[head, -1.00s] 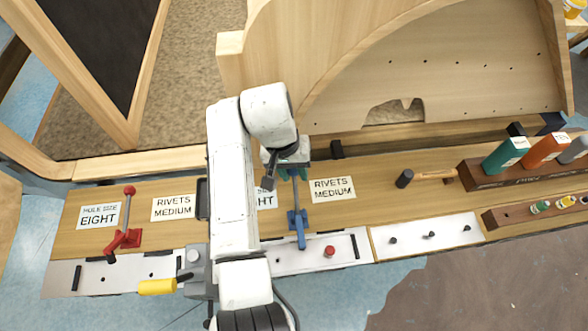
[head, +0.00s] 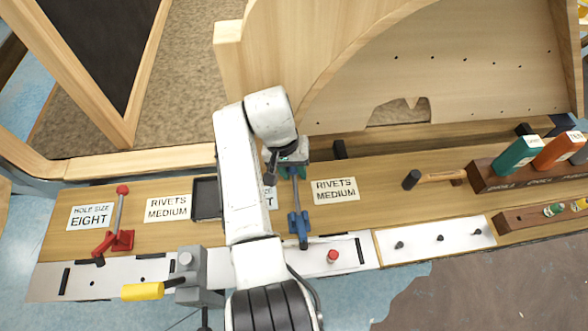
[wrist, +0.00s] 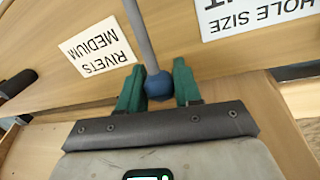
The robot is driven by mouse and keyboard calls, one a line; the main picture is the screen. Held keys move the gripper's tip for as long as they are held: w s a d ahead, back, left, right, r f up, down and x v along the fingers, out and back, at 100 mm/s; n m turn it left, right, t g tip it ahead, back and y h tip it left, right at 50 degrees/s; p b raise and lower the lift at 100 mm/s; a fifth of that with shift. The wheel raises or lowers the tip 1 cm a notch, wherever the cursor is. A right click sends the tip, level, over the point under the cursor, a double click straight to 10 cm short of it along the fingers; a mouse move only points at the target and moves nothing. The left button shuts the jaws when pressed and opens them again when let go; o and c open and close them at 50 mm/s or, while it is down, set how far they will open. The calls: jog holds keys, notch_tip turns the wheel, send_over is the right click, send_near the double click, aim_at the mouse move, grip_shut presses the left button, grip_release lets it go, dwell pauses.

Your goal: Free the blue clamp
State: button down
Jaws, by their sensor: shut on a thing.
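The blue clamp (head: 299,226) stands at the front edge of the wooden bench, its blue base partly over the white strip. Its grey rod runs back from the base to my gripper (head: 294,170). In the wrist view, my gripper's green fingers (wrist: 158,80) are shut around the blue ball knob (wrist: 158,86) at the rod's end. The grey rod (wrist: 139,32) leads up and away from the knob. The clamp's base is out of the wrist view. In the head view, my gripper partly hides the knob.
A red clamp (head: 118,240) stands at the left with its lever raised. A grey vise with a yellow handle (head: 143,291) is at the front. A red knob (head: 332,256) is right of the blue clamp. A hammer (head: 428,178) and a bottle rack (head: 490,181) lie further right.

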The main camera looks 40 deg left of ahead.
jog(key=shift+s+a+f+b, duration=0.1)
jog(key=shift+f+b, duration=0.2)
jog(key=shift+f, duration=0.65)
jog(key=shift+s, duration=0.1)
jog(key=c, duration=0.8)
grip_release()
jog(key=shift+r, duration=0.1)
jog(key=shift+r, duration=0.15)
notch_tip(320, 180, up, 10)
jog(key=s+a, duration=0.1)
jog(key=shift+a+p, duration=0.3)
jog(key=shift+a, duration=0.05)
jog(key=shift+r, duration=0.1)
